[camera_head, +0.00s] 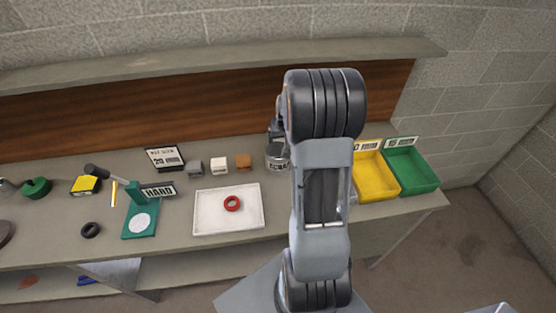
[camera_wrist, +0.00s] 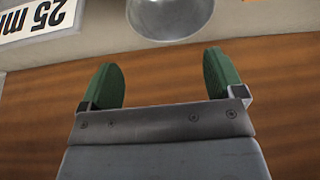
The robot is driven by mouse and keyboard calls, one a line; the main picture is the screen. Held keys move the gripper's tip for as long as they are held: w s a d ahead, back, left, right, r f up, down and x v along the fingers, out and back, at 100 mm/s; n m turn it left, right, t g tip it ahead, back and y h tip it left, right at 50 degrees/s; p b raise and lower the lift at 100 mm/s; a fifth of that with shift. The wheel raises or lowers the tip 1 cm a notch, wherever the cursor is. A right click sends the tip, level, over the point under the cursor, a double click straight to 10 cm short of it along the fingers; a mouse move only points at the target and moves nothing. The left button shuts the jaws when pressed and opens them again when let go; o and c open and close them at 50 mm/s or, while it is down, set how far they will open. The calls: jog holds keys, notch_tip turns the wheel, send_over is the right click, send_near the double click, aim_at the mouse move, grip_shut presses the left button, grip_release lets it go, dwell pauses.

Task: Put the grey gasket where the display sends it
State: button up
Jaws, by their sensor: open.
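My gripper (camera_wrist: 165,85) shows in the wrist view with two green fingers, open and with nothing between them. In the head view my arm hides it. A green tester (camera_head: 140,223) with a round white pad stands on the bench, with a display (camera_head: 158,191) reading HARD. A dark ring (camera_head: 90,230) lies flat on the bench left of the tester; I cannot tell whether it is the grey gasket. A yellow bin (camera_head: 376,178) and a green bin (camera_head: 412,176) stand right of my arm, with small labels.
A dark-framed sign (camera_head: 164,158) and grey, white and orange cubes (camera_head: 219,165) stand at the back. A metal container (camera_head: 277,158) is beside my arm. The wrist view shows a 25 mm label (camera_wrist: 38,20) and a metal round object (camera_wrist: 170,15). A shelf (camera_head: 220,63) overhangs the bench.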

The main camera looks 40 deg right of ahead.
jog(key=b+v, duration=0.2)
jog(key=v, duration=1.2)
jog(key=shift+s+f, duration=0.1)
jog(key=shift+f, duration=0.1)
jog(key=s+a+n+y, duration=0.1)
jog(key=s+a+n, duration=0.1)
jog(key=s+a, duration=0.4)
jog(key=s+a+f+n, duration=0.1)
jog(key=s+a, duration=0.5)
jog(key=a, duration=0.9)
jog(key=shift+s+f+n+t+y, duration=0.3)
jog(key=shift+n+y, duration=0.1)
jog(key=shift+n, duration=0.4)
